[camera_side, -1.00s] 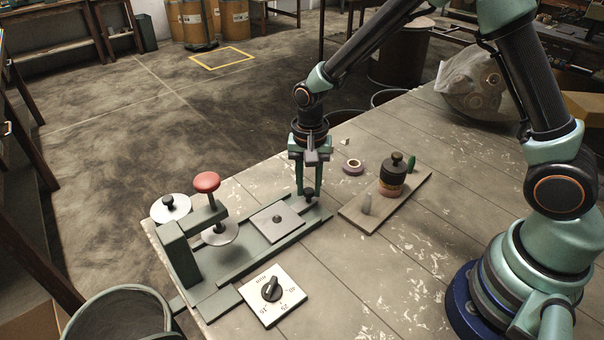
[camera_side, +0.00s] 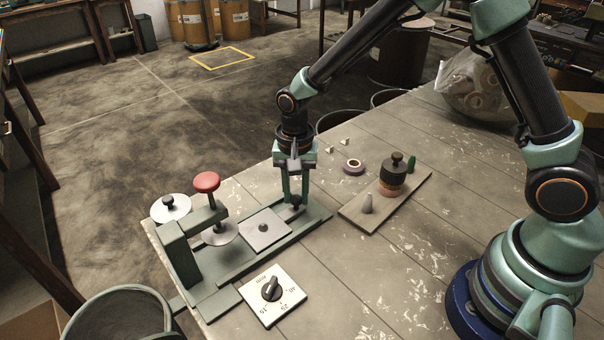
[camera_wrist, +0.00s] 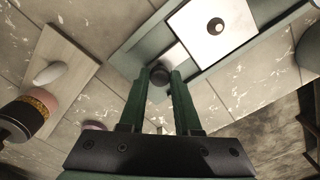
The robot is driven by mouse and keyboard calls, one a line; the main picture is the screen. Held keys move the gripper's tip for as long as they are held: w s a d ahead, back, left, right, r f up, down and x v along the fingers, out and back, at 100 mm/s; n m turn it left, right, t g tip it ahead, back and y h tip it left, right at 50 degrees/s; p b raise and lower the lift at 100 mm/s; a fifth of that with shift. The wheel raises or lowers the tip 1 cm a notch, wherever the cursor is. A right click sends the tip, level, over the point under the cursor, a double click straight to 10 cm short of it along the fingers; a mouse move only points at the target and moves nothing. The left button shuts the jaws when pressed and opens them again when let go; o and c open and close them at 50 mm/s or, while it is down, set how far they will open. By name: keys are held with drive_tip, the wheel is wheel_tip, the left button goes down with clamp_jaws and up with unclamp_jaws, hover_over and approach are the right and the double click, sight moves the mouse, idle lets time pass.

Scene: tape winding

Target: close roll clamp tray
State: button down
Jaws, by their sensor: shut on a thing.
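The roll clamp tray (camera_side: 262,228) is a pale square plate with a dark centre pin, sitting on a long green rail base (camera_side: 232,265). Its black knob (camera_side: 297,201) stands at its right end. My gripper (camera_side: 296,200) points down and is shut on this knob. The wrist view shows the two green fingers on either side of the dark knob (camera_wrist: 159,75), with the plate (camera_wrist: 212,28) beyond. At the left end of the base stands a green clamp frame with a red knob (camera_side: 206,182) above a round metal disc (camera_side: 219,234).
A dial plate (camera_side: 272,294) lies in front of the base. To the right, a board (camera_side: 349,213) bears a dark-topped roll stack (camera_side: 392,178) and a pale cone (camera_side: 367,204). A purple tape roll (camera_side: 353,167) lies behind it. A bin (camera_side: 118,318) stands front left.

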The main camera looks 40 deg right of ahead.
sight(260, 226)
drive_tip(key=a, duration=0.9)
drive_tip(key=shift+a, duration=0.3)
drive_tip(key=c, duration=0.6)
unclamp_jaws()
drive_tip(key=shift+d+r, duration=0.1)
wheel_tip(260, 226, up, 12)
drive_tip(key=s+d+r+n+t, duration=0.35)
drive_tip(key=d+r, duration=0.45)
drive_tip(key=d, duration=0.4)
drive_tip(key=s+d+r+n+t, duration=0.1)
drive_tip(key=s+d+n+t, duration=0.1)
drive_tip(key=s+d+n, duration=0.3)
drive_tip(key=s+d, duration=0.3)
drive_tip(key=s, duration=0.1)
drive_tip(key=shift+d, duration=0.35)
